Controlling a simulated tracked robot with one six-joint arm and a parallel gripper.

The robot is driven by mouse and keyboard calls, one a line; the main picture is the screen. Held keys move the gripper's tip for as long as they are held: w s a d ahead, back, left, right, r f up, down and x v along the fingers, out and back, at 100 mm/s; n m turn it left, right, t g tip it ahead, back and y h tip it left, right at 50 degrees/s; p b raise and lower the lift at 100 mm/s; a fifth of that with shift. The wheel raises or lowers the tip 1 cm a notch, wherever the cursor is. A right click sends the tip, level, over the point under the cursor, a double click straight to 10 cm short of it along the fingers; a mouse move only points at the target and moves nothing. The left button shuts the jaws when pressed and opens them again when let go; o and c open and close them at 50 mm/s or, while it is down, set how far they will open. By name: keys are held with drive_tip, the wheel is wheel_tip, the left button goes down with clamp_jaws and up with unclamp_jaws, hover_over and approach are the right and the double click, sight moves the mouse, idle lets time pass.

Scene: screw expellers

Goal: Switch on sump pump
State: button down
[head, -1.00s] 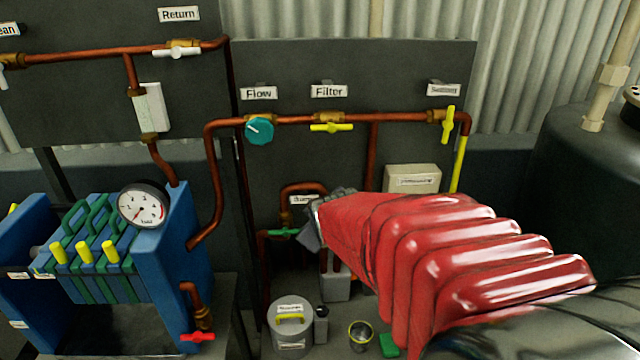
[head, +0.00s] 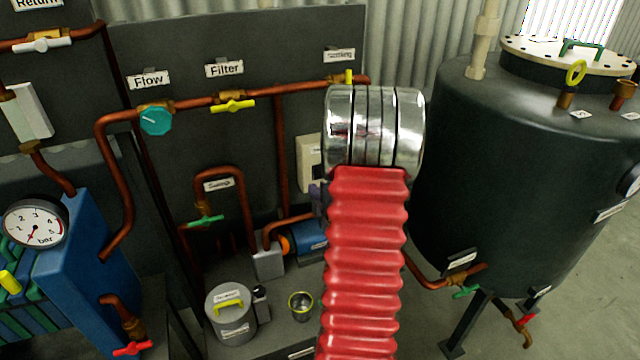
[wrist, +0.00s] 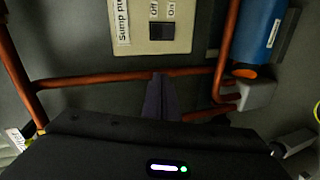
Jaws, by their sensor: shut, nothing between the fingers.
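The sump pump switch plate (wrist: 140,30) is a cream box in the wrist view, with a dark rocker switch (wrist: 162,32) and the labels "Off" and "On". Part of its "Sump pu..." label is cut off at the top edge. In the head view the plate (head: 307,160) is largely hidden behind my arm. My gripper (wrist: 160,76) is shut and empty, its dark fingertips just below the plate in the wrist picture. In the head view only a sliver of my gripper shows beside the red sleeve. I cannot tell whether the rocker is on or off.
Copper pipes (wrist: 120,77) cross close to my fingers. A blue pump body (head: 308,236) lies below the plate. A dark tank (head: 520,170) stands to the right. A grey lidded canister (head: 231,318) and a small cup (head: 301,304) stand below.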

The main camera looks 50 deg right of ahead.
drive_tip(key=s+d+f+n+t+h, duration=0.1)
drive_tip(key=s+d+f, duration=0.3)
drive_tip(key=s, duration=0.2)
drive_tip(key=shift+f, duration=0.35)
drive_tip(key=shift+w+d, duration=0.1)
drive_tip(key=shift+d, duration=0.05)
